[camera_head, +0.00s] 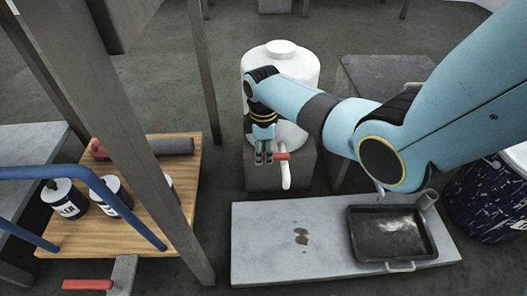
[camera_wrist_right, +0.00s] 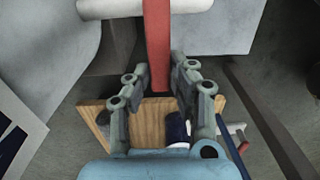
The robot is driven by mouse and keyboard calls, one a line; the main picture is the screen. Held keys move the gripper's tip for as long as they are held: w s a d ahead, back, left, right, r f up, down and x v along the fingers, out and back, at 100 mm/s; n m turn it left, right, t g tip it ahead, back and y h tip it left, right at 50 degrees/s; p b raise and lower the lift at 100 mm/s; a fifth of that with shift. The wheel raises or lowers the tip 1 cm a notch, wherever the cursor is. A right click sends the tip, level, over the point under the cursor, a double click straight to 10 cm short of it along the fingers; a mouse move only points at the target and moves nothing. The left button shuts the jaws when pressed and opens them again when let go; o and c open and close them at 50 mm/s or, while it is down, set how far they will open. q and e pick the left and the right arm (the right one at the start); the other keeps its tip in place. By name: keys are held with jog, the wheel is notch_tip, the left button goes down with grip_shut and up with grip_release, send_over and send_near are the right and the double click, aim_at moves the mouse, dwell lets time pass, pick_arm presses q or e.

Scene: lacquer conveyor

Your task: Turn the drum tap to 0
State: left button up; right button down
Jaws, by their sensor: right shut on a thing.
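The white drum (camera_head: 305,70) stands on a dark block beyond the long grey slab. Its tap has a red lever (camera_head: 281,156) and a white spout (camera_head: 286,176) that hangs down. My right gripper (camera_head: 264,158) is at the tap, shut on the red lever, which points left toward it. In the right wrist view the red lever (camera_wrist_right: 158,40) runs between the fingers of my right gripper (camera_wrist_right: 158,78), with the pale spout (camera_wrist_right: 115,8) beyond. Any dial marking is not visible. My left gripper is not in view.
A black tray (camera_head: 362,250) lies on the grey slab (camera_head: 265,265) beside dark spots. A wooden board (camera_head: 95,238) with several labelled cans stands at left, behind a post (camera_head: 125,130) and blue rail (camera_head: 120,205). A speckled blue drum (camera_head: 487,205) stands at right.

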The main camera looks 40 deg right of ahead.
aim_at(264, 156)
jog(key=c, duration=1.2)
grip_release()
jog(key=shift+o, duration=0.2)
notch_tip(264, 156, up, 12)
